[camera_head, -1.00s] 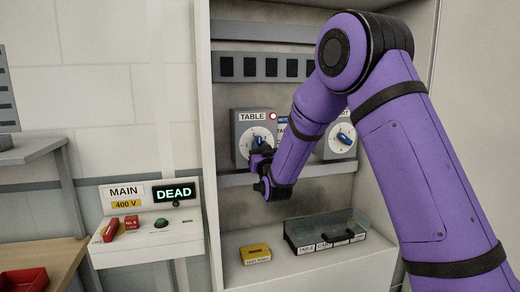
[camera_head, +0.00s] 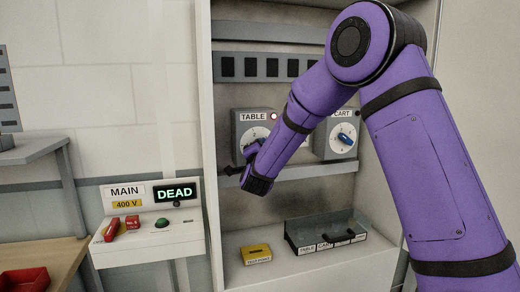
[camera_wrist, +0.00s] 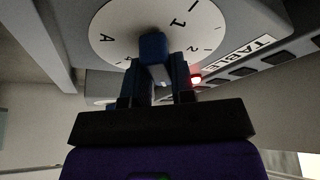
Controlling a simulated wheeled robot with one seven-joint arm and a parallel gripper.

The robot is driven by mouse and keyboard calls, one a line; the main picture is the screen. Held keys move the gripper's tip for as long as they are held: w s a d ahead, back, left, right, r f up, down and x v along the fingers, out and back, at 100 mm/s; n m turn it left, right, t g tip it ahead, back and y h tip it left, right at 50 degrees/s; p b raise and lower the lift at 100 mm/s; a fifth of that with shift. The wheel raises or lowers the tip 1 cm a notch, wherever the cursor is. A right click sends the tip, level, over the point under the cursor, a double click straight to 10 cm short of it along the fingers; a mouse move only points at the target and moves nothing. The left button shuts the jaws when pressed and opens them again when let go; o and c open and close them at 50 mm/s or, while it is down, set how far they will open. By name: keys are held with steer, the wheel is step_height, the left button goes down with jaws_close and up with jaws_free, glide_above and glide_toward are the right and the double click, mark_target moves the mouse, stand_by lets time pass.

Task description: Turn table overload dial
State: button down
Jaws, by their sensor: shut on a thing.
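The table overload dial has a white numbered face (camera_head: 250,134) on a grey box under the TABLE label. In the wrist view its face (camera_wrist: 110,30) fills the top, with marks such as 1 and A. Its blue knob (camera_wrist: 152,46) stands between the fingers of my gripper (camera_wrist: 155,70), which is shut on it. In the head view my gripper (camera_head: 250,153) is at the lower part of the dial, and my wrist hides most of the fingers and the knob. I cannot tell the exact setting that the knob points to.
A red lamp (camera_head: 273,116) is lit beside the TABLE label. The CART dial (camera_head: 343,138) is to the right. A grey ledge (camera_head: 320,172) runs below the dials. A yellow block (camera_head: 256,254) and a clear labelled tray (camera_head: 326,238) lie below. The MAIN panel's display (camera_head: 174,192) reads DEAD.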

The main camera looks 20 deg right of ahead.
steer(key=shift+m+g, duration=0.7)
steer(key=shift+m, duration=1.15)
steer(key=shift+m+g, duration=0.7)
steer(key=shift+m, duration=1.15)
steer(key=c, duration=1)
jaws_free()
steer(key=shift+o, duration=0.2)
steer(key=shift+r, duration=0.1)
